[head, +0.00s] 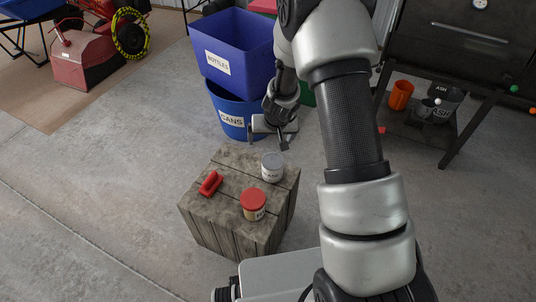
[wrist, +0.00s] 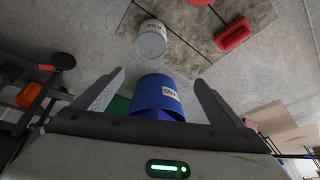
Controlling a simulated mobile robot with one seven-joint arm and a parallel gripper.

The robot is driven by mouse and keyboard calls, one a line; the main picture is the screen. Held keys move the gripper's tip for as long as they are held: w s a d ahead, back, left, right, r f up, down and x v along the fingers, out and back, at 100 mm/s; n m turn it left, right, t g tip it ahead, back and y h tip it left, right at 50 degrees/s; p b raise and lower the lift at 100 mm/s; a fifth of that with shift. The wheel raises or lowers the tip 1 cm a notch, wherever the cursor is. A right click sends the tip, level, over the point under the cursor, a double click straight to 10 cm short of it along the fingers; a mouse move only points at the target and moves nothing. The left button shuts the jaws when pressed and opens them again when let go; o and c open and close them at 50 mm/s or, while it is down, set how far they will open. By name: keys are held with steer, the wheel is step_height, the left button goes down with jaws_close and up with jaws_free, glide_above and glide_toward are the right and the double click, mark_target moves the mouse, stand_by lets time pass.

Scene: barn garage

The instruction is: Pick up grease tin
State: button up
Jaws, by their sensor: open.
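A light grey tin with a label (head: 272,168) stands upright near the back edge of a wooden crate. A tin with a red lid and tan side (head: 253,205) stands nearer the front. In the wrist view the light tin (wrist: 152,42) is at the top, beyond my fingertips. My gripper (head: 268,138) is open and empty, above and behind the crate's back edge, apart from both tins. Its two fingers show spread in the wrist view (wrist: 159,77).
The wooden crate (head: 220,225) also holds a red object (head: 210,183), shown too in the wrist view (wrist: 232,34). Blue bins marked CANS (head: 230,107) and BOTTLES (head: 235,50) stand behind. A grill stand (head: 450,140) is at right. Floor left of the crate is clear.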

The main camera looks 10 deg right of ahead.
steer(key=b, duration=0.1)
glide_toward(273, 164)
steer(key=shift+h, duration=0.3)
steer(key=b+x, duration=0.1)
steer(key=x, duration=0.1)
steer(key=b+x, duration=0.1)
steer(key=x, duration=0.2)
steer(key=b+x, duration=0.1)
steer(key=x, duration=0.1)
steer(key=shift+w+a+f, duration=0.1)
steer(key=shift+a+f, duration=0.2)
steer(key=shift+f, duration=0.1)
steer(key=shift+w+b+x, duration=0.2)
steer(key=shift+b+x, duration=0.45)
steer(key=shift+x, duration=2.3)
steer(key=shift+d+r, duration=0.1)
steer(key=shift+r, duration=0.05)
steer(key=shift+c, duration=0.2)
steer(key=c, duration=1.4)
